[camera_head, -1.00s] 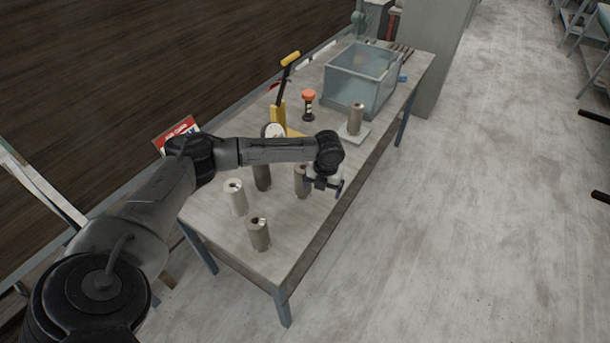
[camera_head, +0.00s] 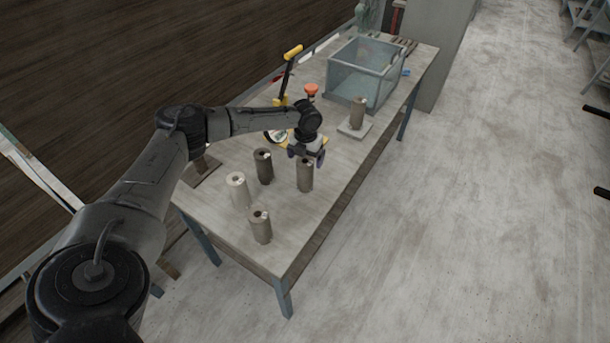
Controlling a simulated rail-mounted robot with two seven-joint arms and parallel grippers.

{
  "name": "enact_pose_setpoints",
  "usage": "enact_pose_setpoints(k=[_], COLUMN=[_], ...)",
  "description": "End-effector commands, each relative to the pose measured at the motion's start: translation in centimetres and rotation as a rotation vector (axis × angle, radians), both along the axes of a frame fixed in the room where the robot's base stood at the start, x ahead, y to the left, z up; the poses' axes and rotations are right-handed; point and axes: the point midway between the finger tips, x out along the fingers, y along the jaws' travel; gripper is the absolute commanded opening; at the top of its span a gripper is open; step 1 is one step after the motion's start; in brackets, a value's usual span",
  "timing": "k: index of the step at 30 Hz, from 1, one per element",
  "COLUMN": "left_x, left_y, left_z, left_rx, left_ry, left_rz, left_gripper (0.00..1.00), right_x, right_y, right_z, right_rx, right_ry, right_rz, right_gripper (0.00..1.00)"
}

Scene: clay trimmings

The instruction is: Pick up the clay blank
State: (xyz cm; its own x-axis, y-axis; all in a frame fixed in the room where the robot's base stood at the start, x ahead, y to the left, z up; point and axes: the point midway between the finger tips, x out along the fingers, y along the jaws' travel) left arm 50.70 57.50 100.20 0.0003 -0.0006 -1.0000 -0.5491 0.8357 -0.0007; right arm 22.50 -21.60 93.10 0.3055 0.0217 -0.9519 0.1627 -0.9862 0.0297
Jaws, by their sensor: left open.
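Several clay blanks, upright cylinders with a hole in the top, stand at the near end of the table. A pale one (camera_head: 238,191) is on the left, a grey-brown one (camera_head: 260,227) is nearest, a dark one (camera_head: 263,167) is behind, and a brown one (camera_head: 305,176) is on the right. Another brown cylinder (camera_head: 357,113) stands on a light square plate (camera_head: 366,129) farther back. My left gripper (camera_head: 308,160) is open and points down, just above or behind the top of the right brown blank; contact cannot be told. My right gripper is not in view.
A clear bin (camera_head: 345,82) stands at the table's far end. A yellow-handled tool (camera_head: 288,70) and an orange-topped object (camera_head: 311,91) are behind my left gripper, partly hidden. The table's right edge (camera_head: 340,215) is close, with open floor beyond.

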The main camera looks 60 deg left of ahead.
Motion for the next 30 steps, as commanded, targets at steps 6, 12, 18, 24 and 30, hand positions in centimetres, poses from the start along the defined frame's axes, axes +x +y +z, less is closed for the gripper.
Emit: enact_pose_setpoints(k=[6,12,18,24,30], left_x=[0.0,-0.1,-0.2,-0.2,-0.2], left_y=[0.0,0.3,0.3,0.3,0.3], left_z=[-1.2,-3.8,-5.4,-5.6,-5.6], left_rx=[0.0,0.0,0.0,0.001,0.001], left_ry=[0.001,0.001,0.001,0.001,0.001], left_rz=[0.001,0.0,0.001,0.001,0.001], left_gripper=[0.93,0.93,0.93,0.93,0.81], right_x=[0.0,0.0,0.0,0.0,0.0], right_y=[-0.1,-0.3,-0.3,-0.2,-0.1], right_z=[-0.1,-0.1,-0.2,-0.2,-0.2], right_rx=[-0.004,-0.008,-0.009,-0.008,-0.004], right_ry=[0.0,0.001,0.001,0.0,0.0], right_rz=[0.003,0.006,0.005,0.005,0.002], right_gripper=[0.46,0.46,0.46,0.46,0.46])
